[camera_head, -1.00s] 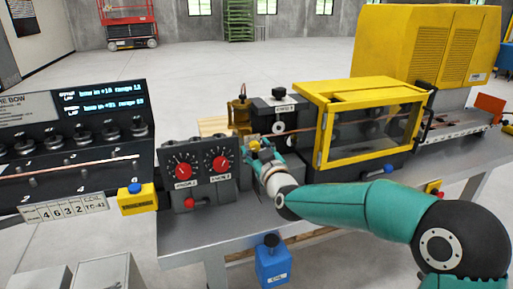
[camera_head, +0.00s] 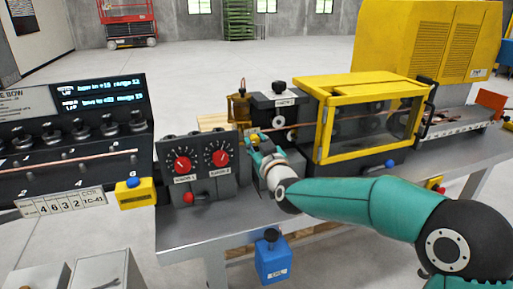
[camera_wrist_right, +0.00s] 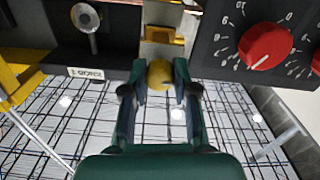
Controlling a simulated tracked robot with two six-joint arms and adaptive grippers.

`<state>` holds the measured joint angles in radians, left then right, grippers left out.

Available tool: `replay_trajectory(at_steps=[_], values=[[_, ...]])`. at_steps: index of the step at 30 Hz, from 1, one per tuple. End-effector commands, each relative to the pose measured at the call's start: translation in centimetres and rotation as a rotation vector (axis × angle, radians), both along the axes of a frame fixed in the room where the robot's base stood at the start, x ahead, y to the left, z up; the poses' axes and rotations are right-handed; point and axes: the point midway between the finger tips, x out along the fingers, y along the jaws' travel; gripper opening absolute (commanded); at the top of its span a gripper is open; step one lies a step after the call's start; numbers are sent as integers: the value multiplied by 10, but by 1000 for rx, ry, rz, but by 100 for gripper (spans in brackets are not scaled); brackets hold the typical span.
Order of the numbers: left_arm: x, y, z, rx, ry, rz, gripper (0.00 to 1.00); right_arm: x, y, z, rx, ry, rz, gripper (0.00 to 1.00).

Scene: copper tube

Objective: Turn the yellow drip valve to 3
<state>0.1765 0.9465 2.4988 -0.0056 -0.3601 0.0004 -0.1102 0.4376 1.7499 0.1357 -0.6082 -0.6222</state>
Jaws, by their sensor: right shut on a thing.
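The yellow drip valve knob (camera_wrist_right: 160,73) sits between the two fingers of my right gripper (camera_wrist_right: 160,85) in the right wrist view, and the fingers are shut on it. In the head view the knob is a small yellow spot, largely hidden by my right gripper (camera_head: 256,146). A brass drip reservoir (camera_head: 238,108) stands just behind and above it. I cannot read the valve's setting or any scale on it. My left gripper is not in view.
A grey box with two red dials (camera_head: 197,165) stands close left of my right gripper; one red dial (camera_wrist_right: 265,46) shows near it in the wrist view. A black roller block (camera_head: 280,108) and yellow guard (camera_head: 365,125) stand to the right. A blue container (camera_head: 272,259) is below the table.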

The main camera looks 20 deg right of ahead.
Motion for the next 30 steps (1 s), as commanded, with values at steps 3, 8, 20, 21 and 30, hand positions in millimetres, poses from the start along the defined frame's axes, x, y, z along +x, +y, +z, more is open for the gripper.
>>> replay_trajectory(at_steps=[3,8,20,21,30], values=[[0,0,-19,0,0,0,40,0,-1,-4,77,-3,-2,0],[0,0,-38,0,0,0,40,0,-1,-5,212,1,-1,0],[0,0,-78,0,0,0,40,0,-1,-3,593,15,-2,0],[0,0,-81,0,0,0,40,0,-1,-3,630,17,-2,0],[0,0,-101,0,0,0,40,0,-2,-2,916,26,-4,0]])
